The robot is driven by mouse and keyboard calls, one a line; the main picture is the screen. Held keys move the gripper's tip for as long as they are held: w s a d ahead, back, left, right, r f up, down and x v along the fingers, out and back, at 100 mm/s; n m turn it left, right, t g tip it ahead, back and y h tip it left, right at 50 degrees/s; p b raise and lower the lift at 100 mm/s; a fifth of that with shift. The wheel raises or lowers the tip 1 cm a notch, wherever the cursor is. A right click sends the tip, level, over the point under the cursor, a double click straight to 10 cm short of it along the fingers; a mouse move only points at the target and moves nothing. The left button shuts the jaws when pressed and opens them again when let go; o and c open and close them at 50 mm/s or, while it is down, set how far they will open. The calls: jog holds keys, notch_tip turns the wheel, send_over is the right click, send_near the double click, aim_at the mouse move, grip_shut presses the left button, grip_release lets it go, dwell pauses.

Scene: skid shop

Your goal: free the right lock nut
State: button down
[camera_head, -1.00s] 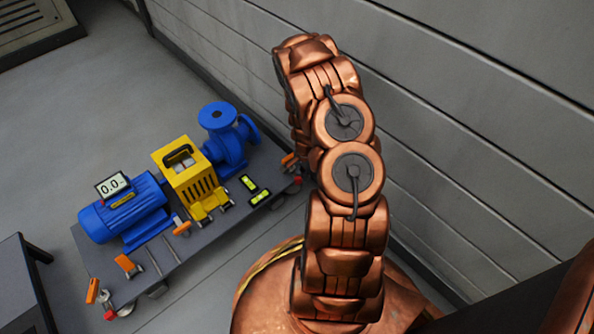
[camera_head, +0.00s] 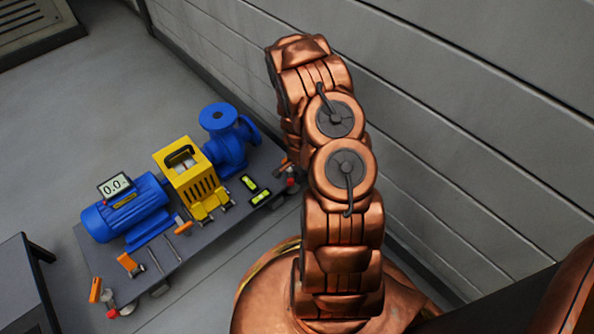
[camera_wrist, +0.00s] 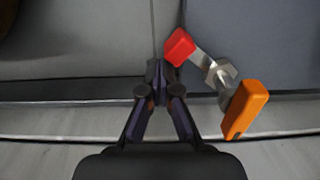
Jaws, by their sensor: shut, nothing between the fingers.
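In the wrist view a grey metal hex nut (camera_wrist: 218,72), likely the right lock nut, sits on a light metal shank. A red block (camera_wrist: 179,46) is at the shank's upper left end. An orange block (camera_wrist: 244,108) is at the lower right, partly over the metal. My gripper (camera_wrist: 157,72) is shut and empty, left of the nut and just below left of the red block. Contact with the red block cannot be told. In the head view the small red part (camera_head: 290,183) shows at the skid's right end; my arm hides the gripper.
The grey skid (camera_head: 215,235) carries a blue motor (camera_head: 125,210), a yellow guard (camera_head: 187,180) and a blue pump (camera_head: 228,145). A grey panelled wall (camera_head: 450,130) rises close to the right. A dark table (camera_head: 25,285) stands lower left.

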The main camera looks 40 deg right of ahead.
dwell(0.3)
jog(key=shift+w+a+p, duration=0.35)
jog(key=shift+a+p, duration=0.05)
jog(key=shift+a, duration=0.4)
jog(key=shift+w+a+p, duration=0.3)
jog(key=shift+a+p, duration=0.05)
jog(key=shift+a, duration=0.1)
jog(key=shift+s+d, duration=0.1)
jog(key=shift+s, duration=0.05)
jog(key=shift+s+d, duration=0.15)
jog(key=shift+s, duration=0.25)
notch_tip(320, 180, up, 7)
jog(key=p, duration=0.4)
jog(key=shift+p, duration=0.3)
dwell(0.5)
